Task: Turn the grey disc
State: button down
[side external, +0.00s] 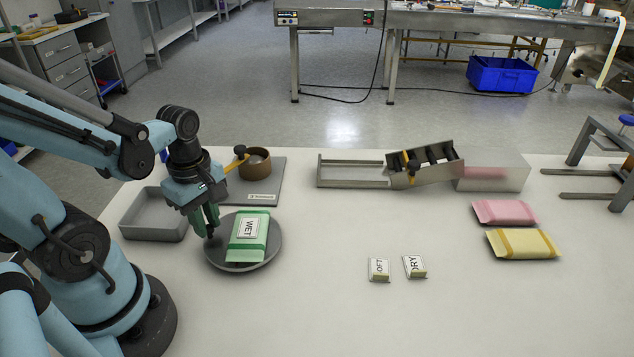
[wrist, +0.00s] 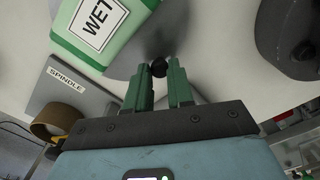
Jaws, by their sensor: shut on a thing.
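The grey disc (side external: 273,246) lies flat on the white table in front of my arm. A green and white pack labelled WET (side external: 248,238) lies on it; the pack also shows at the top of the wrist view (wrist: 97,25). My gripper (side external: 210,232) points down at the disc's left edge, beside the pack. In the wrist view its two green fingers (wrist: 160,80) are on either side of a small dark round knob (wrist: 159,68) and closed on it. The knob is mostly hidden by the fingers in the side view.
A grey tray (side external: 153,216) stands left of the disc. Behind it is a grey plate (side external: 262,192) with a brown ring (side external: 255,162) and a yellow handle. Two small labelled blocks (side external: 379,270), a metal chute (side external: 425,160), and pink (side external: 505,212) and yellow packs (side external: 522,244) lie rightward.

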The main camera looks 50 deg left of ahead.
dwell(0.4)
jog(key=c, duration=1)
grip_release()
jog(key=shift+r, duration=0.15)
jog(key=shift+r, duration=5.9)
jog(key=w+d+m+t, duration=0.2)
jog(key=w+m, duration=0.1)
jog(key=m, duration=0.3)
jog(key=w+d+f+m+t, duration=0.1)
jog(key=w+d+m+t, duration=0.1)
jog(key=m, duration=0.5)
jog(key=w+d+f+m+t, duration=0.1)
jog(key=w+d+m+t, duration=0.2)
jog(key=m, duration=0.4)
jog(key=shift+w, duration=0.75)
